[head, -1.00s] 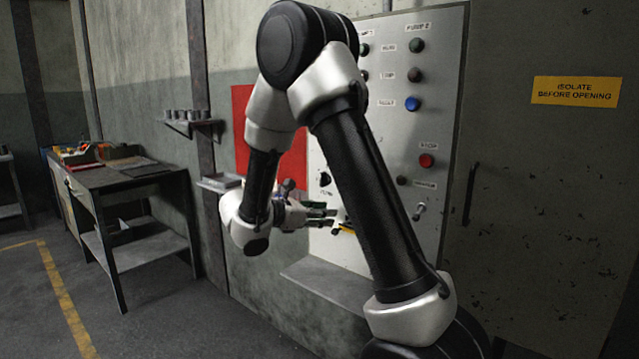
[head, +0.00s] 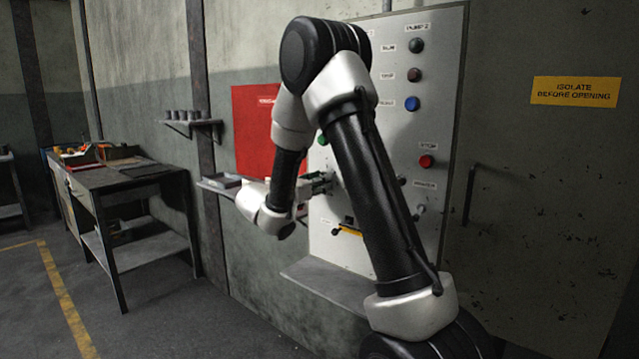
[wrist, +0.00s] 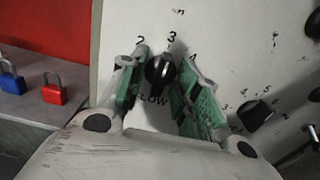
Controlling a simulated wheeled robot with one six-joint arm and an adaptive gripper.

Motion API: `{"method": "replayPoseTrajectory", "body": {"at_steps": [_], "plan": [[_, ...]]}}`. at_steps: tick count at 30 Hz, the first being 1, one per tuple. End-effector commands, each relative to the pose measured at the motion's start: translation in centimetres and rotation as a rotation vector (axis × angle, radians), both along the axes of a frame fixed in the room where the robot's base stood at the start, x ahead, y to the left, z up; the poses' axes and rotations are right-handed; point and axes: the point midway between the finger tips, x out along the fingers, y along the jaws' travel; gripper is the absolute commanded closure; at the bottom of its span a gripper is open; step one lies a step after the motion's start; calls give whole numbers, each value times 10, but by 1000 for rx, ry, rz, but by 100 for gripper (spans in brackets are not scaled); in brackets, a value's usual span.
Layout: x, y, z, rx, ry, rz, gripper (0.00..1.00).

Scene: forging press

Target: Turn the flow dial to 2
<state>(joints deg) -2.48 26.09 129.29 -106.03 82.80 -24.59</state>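The flow dial (wrist: 161,72) is a black knob on the pale panel (wrist: 135,20), with 2, 3 and 4 printed around it and a partly hidden FLOW label below. Its pointer mark seems to face up, near the 3. My gripper (wrist: 164,62) is open, with one green-padded finger on each side of the knob. I cannot tell whether the pads touch it. In the head view my gripper (head: 322,183) is at the panel's left part, and the flow dial is hidden there.
A second black dial (wrist: 255,115) is at the lower right. A blue padlock (wrist: 11,79) and a red padlock (wrist: 54,90) lie on a shelf at left. The panel also bears a blue button (head: 412,104), a red button (head: 427,162) and a toggle (head: 418,211).

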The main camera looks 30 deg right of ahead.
Motion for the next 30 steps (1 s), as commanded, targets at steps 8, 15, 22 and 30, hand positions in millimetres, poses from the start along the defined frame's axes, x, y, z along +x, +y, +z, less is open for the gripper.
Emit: {"method": "replayPoseTrajectory", "body": {"at_steps": [8, 15, 22, 30], "plan": [[0, 0, 0, 0, 0, -1, 92], [0, 0, 0, 0, 0, -1, 100], [0, 0, 0, -13, 37, -1, 100], [0, 0, 0, -69, 191, -1, 100]]}}
